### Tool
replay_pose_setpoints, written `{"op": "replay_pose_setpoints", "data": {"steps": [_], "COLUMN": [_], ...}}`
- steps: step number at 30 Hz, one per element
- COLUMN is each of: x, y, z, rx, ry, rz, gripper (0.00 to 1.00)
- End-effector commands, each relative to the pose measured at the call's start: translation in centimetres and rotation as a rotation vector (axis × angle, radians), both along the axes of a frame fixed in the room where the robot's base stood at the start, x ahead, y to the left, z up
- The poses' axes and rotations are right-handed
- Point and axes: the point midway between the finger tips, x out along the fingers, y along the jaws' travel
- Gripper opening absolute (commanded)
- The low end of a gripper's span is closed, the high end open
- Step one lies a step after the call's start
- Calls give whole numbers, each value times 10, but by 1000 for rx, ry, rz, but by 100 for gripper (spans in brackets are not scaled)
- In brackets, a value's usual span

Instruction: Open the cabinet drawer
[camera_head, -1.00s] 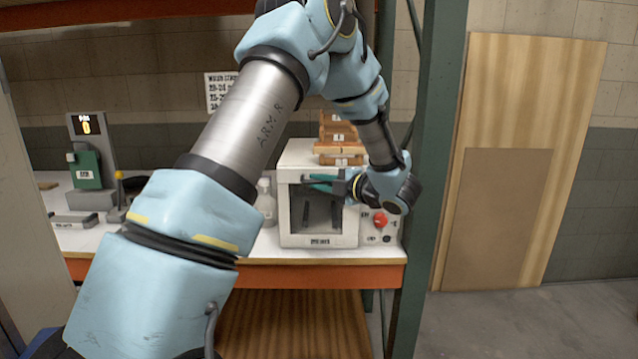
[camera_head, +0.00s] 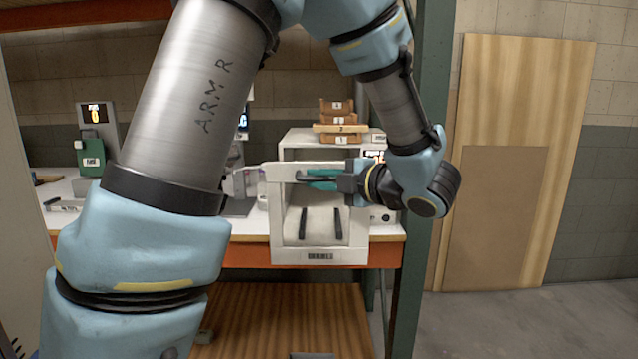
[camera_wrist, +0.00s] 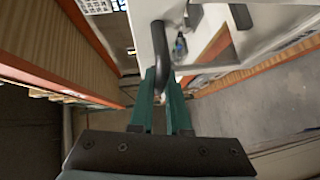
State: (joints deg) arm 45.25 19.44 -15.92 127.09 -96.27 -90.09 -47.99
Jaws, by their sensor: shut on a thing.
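The white cabinet (camera_head: 297,138) stands on the workbench. Its drawer (camera_head: 318,256), with a white framed front and two dark upright bars behind the opening, stands well out from the cabinet, towards me and past the bench's front edge. My gripper (camera_head: 322,182) reaches in from the right at the drawer front's upper part. Its green fingers are shut on the black bar handle (camera_wrist: 161,38). In the wrist view my gripper (camera_wrist: 163,78) has the handle between its fingertips. The fingers hide part of the handle in the head view.
Wooden boxes (camera_head: 338,118) are stacked on the cabinet. A green and grey device (camera_head: 92,152) stands at the bench's left. A green rack post (camera_head: 425,262) rises right of the bench, close to my wrist. Floor (camera_head: 520,320) on the right is clear.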

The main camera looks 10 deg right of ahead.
Motion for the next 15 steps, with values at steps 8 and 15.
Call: {"op": "replay_pose_setpoints", "data": {"steps": [8,15], "x": [-6,-6], "y": [1,1], "z": [0,0], "rx": [0,0], "ry": [2,2], "rz": [0,0], "gripper": [0,23]}}
